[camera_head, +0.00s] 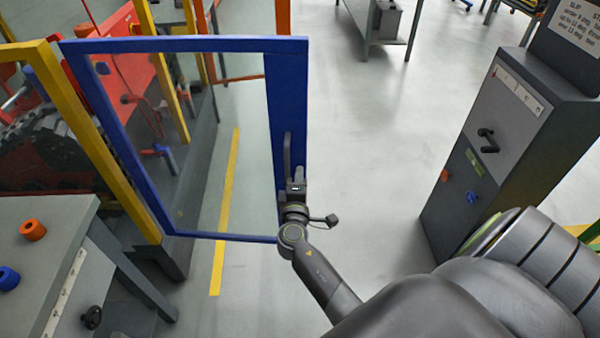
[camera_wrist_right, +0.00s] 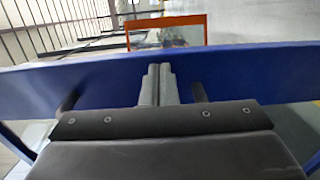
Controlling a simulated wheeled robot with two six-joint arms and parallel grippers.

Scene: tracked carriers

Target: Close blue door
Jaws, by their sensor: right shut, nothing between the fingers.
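The blue door (camera_head: 286,100) is a blue frame around a clear pane. In the head view it stands open, swung out from the yellow post (camera_head: 95,140) on its left. A grey bar handle (camera_head: 287,155) is on its right-hand stile. My right gripper (camera_head: 296,182) is at the lower part of this stile, just below or at the handle. In the right wrist view the blue door (camera_wrist_right: 235,72) crosses the picture, and the shut fingertips (camera_wrist_right: 158,75) lie against or just in front of it, between the handle's two ends. My left gripper is not in view.
A grey table (camera_head: 45,240) with an orange ring (camera_head: 33,230) and a blue ring (camera_head: 8,278) is at the lower left. A grey cabinet (camera_head: 500,130) with a black handle stands on the right. The floor between door and cabinet is clear.

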